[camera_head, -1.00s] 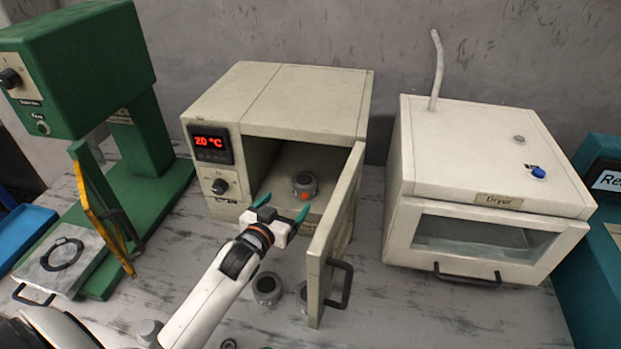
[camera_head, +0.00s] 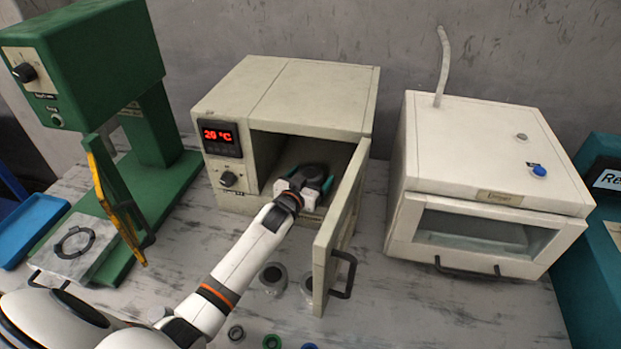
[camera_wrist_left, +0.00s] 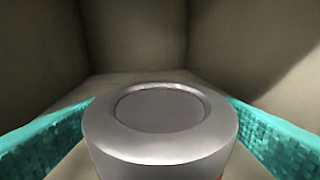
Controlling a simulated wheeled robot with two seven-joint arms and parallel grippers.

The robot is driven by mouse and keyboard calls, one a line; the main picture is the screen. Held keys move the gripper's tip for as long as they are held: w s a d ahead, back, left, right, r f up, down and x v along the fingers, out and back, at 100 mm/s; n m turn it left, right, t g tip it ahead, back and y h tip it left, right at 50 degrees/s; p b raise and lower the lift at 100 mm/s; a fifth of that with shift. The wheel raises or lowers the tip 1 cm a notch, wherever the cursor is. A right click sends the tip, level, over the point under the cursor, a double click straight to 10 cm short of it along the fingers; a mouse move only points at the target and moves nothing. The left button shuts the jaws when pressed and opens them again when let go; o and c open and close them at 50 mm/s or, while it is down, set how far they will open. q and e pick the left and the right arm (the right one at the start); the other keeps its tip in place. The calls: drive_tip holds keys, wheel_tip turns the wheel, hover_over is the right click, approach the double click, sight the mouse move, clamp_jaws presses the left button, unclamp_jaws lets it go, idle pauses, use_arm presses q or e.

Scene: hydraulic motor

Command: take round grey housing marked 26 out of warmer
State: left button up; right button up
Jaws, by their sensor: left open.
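The round grey housing (camera_wrist_left: 160,125) stands upright inside the warmer, between the two teal fingers of my left gripper (camera_wrist_left: 160,135) in the left wrist view. In the head view the housing (camera_head: 313,170) shows just beyond the gripper (camera_head: 307,184), partly hidden by it. The fingers are open on either side of the housing; I cannot tell if they touch it. No number is readable on it. The warmer (camera_head: 300,95) is a beige box with a red display, and its door (camera_head: 338,235) stands open to the right. My right gripper is not in view.
A dryer (camera_head: 490,190) with a closed glass front stands to the right. A green press (camera_head: 110,110) stands to the left. Grey round parts (camera_head: 272,277) lie on the table in front of the warmer, near my arm. The open door edge is close to my forearm's right.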

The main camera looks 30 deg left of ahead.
use_arm(q)
drive_tip(key=shift+c, duration=0.4)
drive_tip(key=c, duration=1.2)
drive_tip(key=shift+r, duration=0.15)
drive_tip(key=shift+c, duration=0.7)
